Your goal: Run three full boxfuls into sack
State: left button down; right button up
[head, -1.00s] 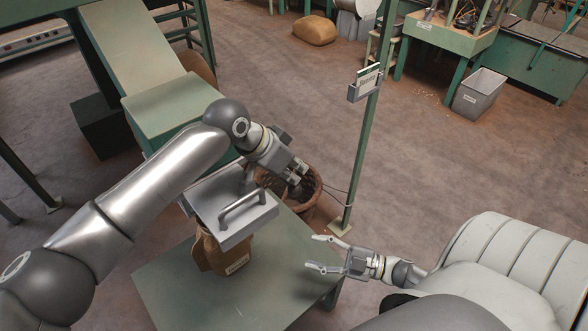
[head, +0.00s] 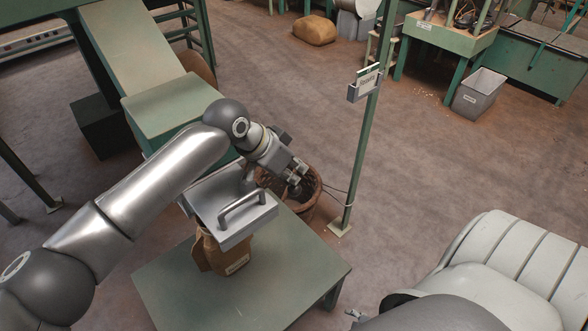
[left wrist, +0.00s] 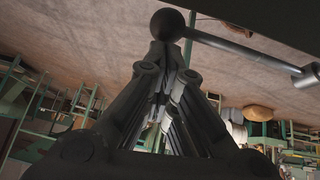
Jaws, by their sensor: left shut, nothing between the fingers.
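A grey metal box (head: 232,208) with a bar handle (head: 242,208) sits above a brown sack (head: 225,257), whose mouth is hidden under it. The sack stands upright on a green table (head: 300,285). My left gripper (head: 297,180) is beyond the box, shut and empty. In the left wrist view its fingertips (left wrist: 172,62) are close to a dark ball knob (left wrist: 168,24) on a rod (left wrist: 245,48); I cannot tell if they touch. Only a small tip of what seems to be my right gripper (head: 355,314) shows at the bottom edge.
A brown round basket (head: 308,197) stands behind the table, near a green post (head: 361,150) with a card holder (head: 365,84). A sloped chute (head: 130,45) is at upper left.

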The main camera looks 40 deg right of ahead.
pick_arm(q)
jog(key=shift+a+r, duration=0.2)
jog(key=shift+r, duration=0.1)
jog(key=v, duration=1.1)
jog(key=shift+a, duration=0.2)
pick_arm(e)
jog(key=s+a+f+m+g, duration=0.4)
jog(key=s+a+f+g, duration=0.1)
jog(key=s+a, duration=0.6)
jog(key=shift+s+a+m, duration=0.25)
jog(key=shift+s+m, duration=0.15)
jog(key=shift+s, duration=0.15)
pick_arm(q)
jog(key=shift+s, duration=0.1)
pick_arm(e)
jog(key=shift+s, duration=0.1)
